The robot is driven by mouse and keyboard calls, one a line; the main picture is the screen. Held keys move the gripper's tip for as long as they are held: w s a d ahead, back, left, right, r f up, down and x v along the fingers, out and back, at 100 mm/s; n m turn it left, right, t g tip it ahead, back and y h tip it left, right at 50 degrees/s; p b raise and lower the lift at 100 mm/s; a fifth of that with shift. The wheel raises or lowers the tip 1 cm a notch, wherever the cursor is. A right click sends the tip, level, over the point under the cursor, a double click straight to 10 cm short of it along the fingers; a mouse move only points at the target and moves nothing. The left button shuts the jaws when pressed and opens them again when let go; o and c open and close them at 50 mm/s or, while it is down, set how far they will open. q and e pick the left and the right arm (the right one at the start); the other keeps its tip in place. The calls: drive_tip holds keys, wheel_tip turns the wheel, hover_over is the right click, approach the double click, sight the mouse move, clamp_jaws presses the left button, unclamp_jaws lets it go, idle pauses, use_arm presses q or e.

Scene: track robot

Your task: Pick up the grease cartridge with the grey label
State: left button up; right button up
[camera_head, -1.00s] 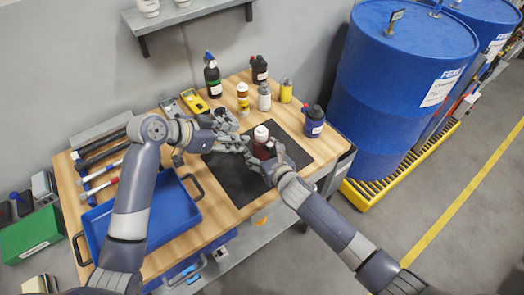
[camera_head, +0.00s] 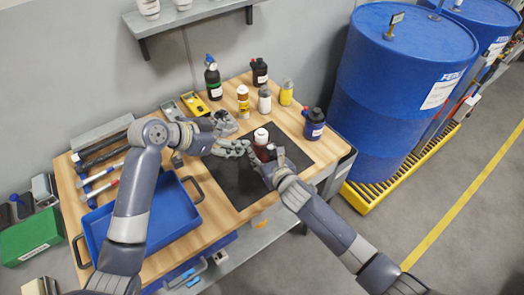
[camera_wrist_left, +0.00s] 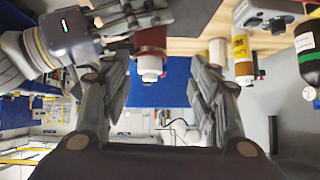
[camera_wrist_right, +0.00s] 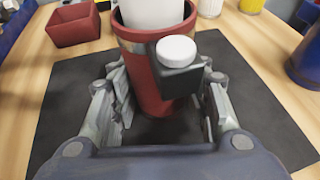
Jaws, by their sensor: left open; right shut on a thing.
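My right gripper (camera_wrist_right: 160,115) is shut on a red cylindrical container (camera_wrist_right: 150,65) over the black mat. A white top shows above its rim, and a dark block with a white round cap is at its near side. In the head view the container (camera_head: 262,150) is partly hidden by the fingers. My left gripper (camera_head: 243,150) is open and empty, just left of the container. In the left wrist view the container (camera_wrist_left: 151,40) shows beyond the open fingers. I cannot make out a grey label or tell which item is the grease cartridge.
Several bottles stand at the back: a dark green-banded one (camera_head: 213,80), a yellow-and-white one (camera_head: 243,103), a white one (camera_head: 264,99) and a yellow one (camera_head: 286,93). A blue bottle (camera_head: 314,125) stands right of the mat (camera_head: 238,190). A blue tray (camera_head: 160,225) lies left.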

use_arm(q)
drive_tip(key=w+a+r+m+t+y, duration=0.2)
drive_tip(key=w+a+m+t+y, duration=0.3)
drive_tip(key=w+a+m+t, duration=0.55)
drive_tip(key=m+g+h, duration=0.6)
drive_tip(key=m+h, duration=0.5)
drive_tip(key=m, duration=1.4)
approach(258, 133)
drive_tip(key=x, duration=1.1)
drive_tip(key=shift+d+f, duration=0.1)
drive_tip(key=shift+d, duration=0.05)
clamp_jaws()
